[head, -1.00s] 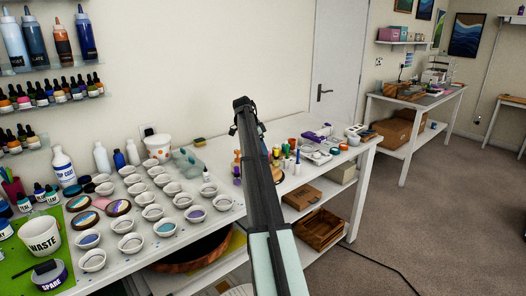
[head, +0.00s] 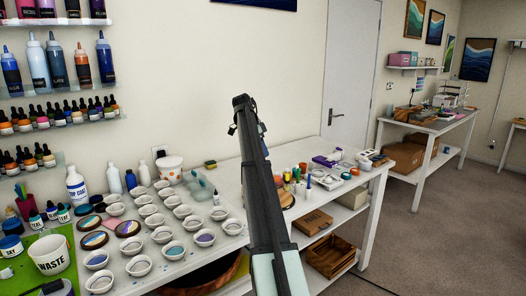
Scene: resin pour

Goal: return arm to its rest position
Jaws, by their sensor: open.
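My arm reaches up through the middle of the head view, a pale green link at the bottom and a long dark part above it. My gripper (head: 243,104) is at its upper end, small and dark, seen against the bare wall above the worktable (head: 228,176). It is open, and I see nothing held in it. The arm hides part of the tabletop behind it.
Rows of small white cups (head: 165,234), some with coloured contents, stand left of my arm. A WASTE cup (head: 50,257) is on a green mat (head: 22,283). Bottles and tools crowd the table's right part. Wooden crates (head: 330,255) sit below. Open floor (head: 425,250) lies at right.

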